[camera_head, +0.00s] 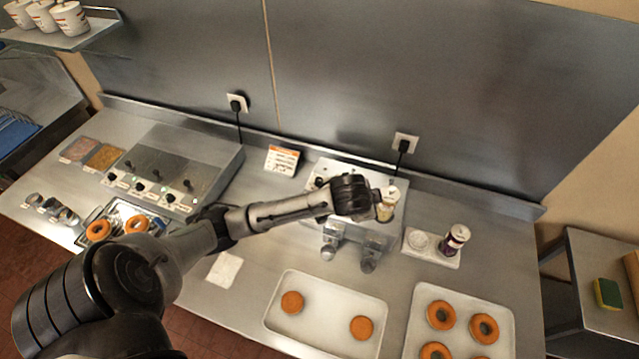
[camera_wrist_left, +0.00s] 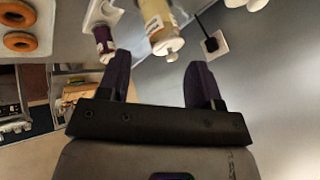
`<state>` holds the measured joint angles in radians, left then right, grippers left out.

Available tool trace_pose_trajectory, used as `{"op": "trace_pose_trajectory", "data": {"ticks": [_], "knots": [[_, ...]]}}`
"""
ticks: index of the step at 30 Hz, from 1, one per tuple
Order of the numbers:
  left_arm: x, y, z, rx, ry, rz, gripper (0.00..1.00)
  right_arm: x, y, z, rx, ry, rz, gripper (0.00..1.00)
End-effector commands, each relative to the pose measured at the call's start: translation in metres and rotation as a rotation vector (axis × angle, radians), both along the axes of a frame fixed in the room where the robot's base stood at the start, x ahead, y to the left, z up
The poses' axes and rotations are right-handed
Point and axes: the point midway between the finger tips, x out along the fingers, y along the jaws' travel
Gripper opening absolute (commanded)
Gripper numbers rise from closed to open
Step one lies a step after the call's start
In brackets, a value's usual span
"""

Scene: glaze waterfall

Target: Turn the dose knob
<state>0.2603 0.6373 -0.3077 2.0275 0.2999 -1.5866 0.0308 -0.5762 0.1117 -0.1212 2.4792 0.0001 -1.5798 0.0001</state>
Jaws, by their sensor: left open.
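A steel filling machine (camera_head: 328,170) stands near the back wall, with two nozzles on its front. A small dark knob (camera_head: 318,182) shows on its left side; I cannot tell whether it is the dose knob. My left gripper (camera_head: 355,195) is over the machine, its dark wrist hiding part of it and the fingers. In the left wrist view the gripper (camera_wrist_left: 161,82) is open with nothing between its fingers. My right gripper is not in view.
A tray with two plain doughnuts (camera_head: 283,330) and a tray of ring doughnuts (camera_head: 420,297) lie in front. A dark can (camera_head: 455,238) stands right of the machine. A box with several knobs (camera_head: 205,160) stands to the left. A small sign (camera_head: 282,160) stands behind.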

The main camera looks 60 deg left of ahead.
Motion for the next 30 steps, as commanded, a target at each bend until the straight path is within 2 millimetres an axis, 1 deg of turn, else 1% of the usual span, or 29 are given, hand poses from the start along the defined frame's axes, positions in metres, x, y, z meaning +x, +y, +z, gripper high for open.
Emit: {"op": "trace_pose_trajectory", "data": {"ticks": [1,2,3,4,5,6,8,9,10,11,12,15,18,21,26,30], "knots": [[0.015,0.03,-0.009,0.019,0.045,0.041,0.59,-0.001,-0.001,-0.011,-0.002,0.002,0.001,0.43],[0.022,0.045,-0.011,0.022,0.07,0.064,0.59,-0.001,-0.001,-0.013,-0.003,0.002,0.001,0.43],[0.03,0.066,-0.012,0.022,0.102,0.099,0.59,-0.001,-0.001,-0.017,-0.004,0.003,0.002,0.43],[0.035,0.083,-0.012,0.021,0.124,0.129,0.59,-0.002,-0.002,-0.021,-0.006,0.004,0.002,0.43],[0.039,0.1,-0.01,0.017,0.143,0.16,0.59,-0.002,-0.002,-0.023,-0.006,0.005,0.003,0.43],[0.043,0.121,-0.008,0.012,0.165,0.202,0.59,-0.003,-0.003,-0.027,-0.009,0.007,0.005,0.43],[0.047,0.149,-0.002,-0.001,0.191,0.258,0.59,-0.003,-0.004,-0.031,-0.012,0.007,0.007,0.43],[0.048,0.167,0.002,-0.012,0.205,0.297,0.59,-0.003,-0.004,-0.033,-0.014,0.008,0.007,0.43],[0.047,0.177,0.002,-0.029,0.222,0.324,0.59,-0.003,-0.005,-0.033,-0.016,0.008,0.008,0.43],[0.043,0.181,-0.006,-0.062,0.255,0.349,0.59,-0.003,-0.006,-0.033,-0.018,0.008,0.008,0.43],[0.039,0.189,-0.012,-0.099,0.287,0.386,0.59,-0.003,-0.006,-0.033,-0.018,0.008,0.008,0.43],[0.031,0.209,-0.022,-0.189,0.353,0.48,0.59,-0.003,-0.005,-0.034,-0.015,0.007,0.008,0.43],[0.021,0.228,-0.029,-0.274,0.407,0.571,0.59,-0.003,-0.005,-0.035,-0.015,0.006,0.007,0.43],[0.015,0.24,-0.033,-0.34,0.441,0.636,0.59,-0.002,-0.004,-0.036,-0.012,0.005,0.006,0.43],[0.009,0.248,-0.041,-0.389,0.467,0.684,0.59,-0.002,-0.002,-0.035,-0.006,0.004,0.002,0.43],[0.009,0.248,-0.059,-0.396,0.471,0.69,0.59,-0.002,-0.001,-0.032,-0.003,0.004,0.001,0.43]]}}
